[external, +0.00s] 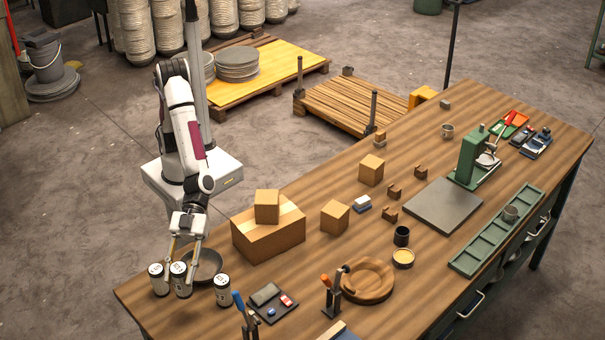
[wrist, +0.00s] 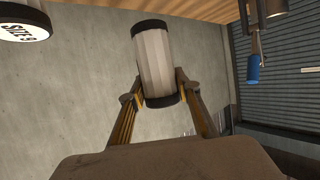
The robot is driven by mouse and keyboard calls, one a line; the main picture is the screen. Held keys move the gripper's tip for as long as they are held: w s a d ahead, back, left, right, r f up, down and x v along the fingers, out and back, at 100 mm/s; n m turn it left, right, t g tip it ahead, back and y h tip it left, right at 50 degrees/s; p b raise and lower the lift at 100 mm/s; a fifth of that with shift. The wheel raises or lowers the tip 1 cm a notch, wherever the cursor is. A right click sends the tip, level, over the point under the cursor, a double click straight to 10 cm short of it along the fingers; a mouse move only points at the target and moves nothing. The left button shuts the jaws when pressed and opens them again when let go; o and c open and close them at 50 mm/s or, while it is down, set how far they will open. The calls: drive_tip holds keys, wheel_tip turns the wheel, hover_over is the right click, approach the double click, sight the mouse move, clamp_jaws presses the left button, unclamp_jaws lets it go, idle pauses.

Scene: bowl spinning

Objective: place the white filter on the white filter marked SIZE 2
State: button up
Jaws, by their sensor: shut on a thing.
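My gripper (external: 181,262) is shut on a white filter (external: 182,285) with black end caps, over the left front end of the workbench. In the wrist view, my gripper's fingers (wrist: 155,98) clasp both sides of this white filter (wrist: 154,60) near one cap. A second white filter (external: 159,284) stands just left of it, and a third white filter (external: 222,294) stands to the right. In the wrist view, a filter end (wrist: 22,27) at the upper left bears a SIZE label; its number is hard to read. I cannot tell which standing filter is SIZE 2.
A dark bowl (external: 209,262) lies right behind the held filter. Cardboard boxes (external: 268,236), a black tray with small items (external: 272,303), a tool holder (external: 331,299) and a wooden bowl (external: 367,281) stand to the right. The bench's left edge is close by.

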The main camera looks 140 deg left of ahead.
drive_tip(key=w+a+r, duration=0.3)
drive_tip(key=a+r, duration=0.7)
drive_tip(key=shift+a+r, duration=0.25)
drive_tip(key=shift+a, duration=0.1)
drive_tip(key=shift+f, duration=0.1)
wheel_tip(320, 180, down, 6)
idle(0.8)
drive_tip(key=shift+f, duration=1.9)
drive_tip(key=shift+f, duration=0.1)
